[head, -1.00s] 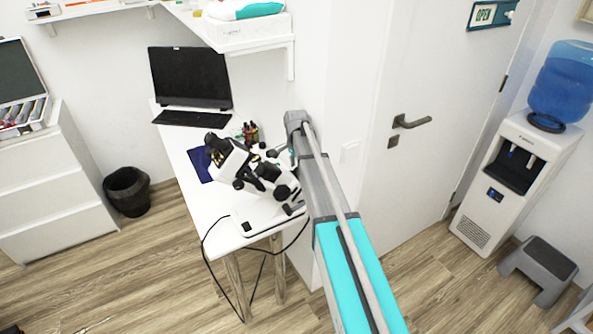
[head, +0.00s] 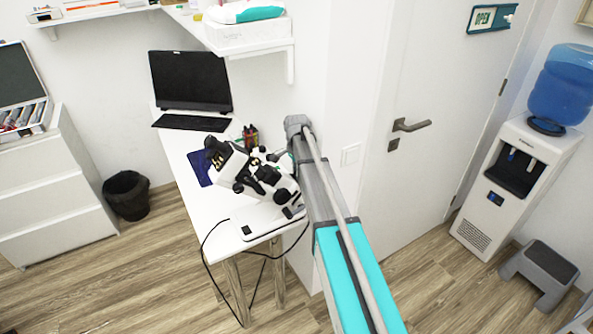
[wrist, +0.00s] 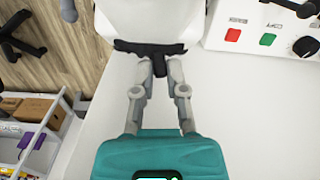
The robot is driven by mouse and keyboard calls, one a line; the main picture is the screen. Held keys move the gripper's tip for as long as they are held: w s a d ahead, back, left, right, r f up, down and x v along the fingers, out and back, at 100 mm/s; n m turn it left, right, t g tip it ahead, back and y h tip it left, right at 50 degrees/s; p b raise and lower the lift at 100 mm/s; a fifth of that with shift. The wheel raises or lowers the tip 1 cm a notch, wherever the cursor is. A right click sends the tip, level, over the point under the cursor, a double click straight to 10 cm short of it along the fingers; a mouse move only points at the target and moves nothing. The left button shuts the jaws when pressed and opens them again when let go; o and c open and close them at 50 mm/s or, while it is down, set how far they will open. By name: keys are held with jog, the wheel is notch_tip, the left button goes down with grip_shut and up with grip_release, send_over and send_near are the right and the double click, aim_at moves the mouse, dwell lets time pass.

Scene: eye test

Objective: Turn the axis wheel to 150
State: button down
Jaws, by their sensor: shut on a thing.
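The white and black optical instrument (head: 240,165) stands tilted on its white base (head: 272,222) on the white desk, with its eyepiece end at the upper left. In the wrist view my gripper (wrist: 159,66) has its two grey fingers together on a small black part (wrist: 160,65). This part hangs below a wider black bar (wrist: 130,47) under a white body (wrist: 148,18). I cannot tell for sure whether this black part belongs to the axis wheel, and no scale or number is readable. In the head view my fingers are not clearly visible beside the instrument.
A laptop (head: 190,80), a blue mat (head: 199,167) and a pen cup (head: 250,137) share the desk. In the wrist view a panel with a red button (wrist: 233,35), green button (wrist: 267,39) and black knob (wrist: 305,46) stands right. A wall shelf (head: 255,50) overhangs the desk.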

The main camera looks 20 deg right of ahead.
jog(key=shift+w+a+f+n+g, duration=0.1)
jog(key=shift+w+a+n+g, duration=0.1)
jog(key=shift+w+n+g, duration=0.35)
jog(key=shift+w+a+f+n+g+h+b, duration=0.1)
jog(key=shift+w+a+n+g+h+b, duration=0.15)
jog(key=shift+w+n+g+h+b, duration=0.25)
jog(key=shift+s, duration=0.2)
jog(key=c, duration=0.7)
grip_release()
jog(key=shift+s, duration=0.15)
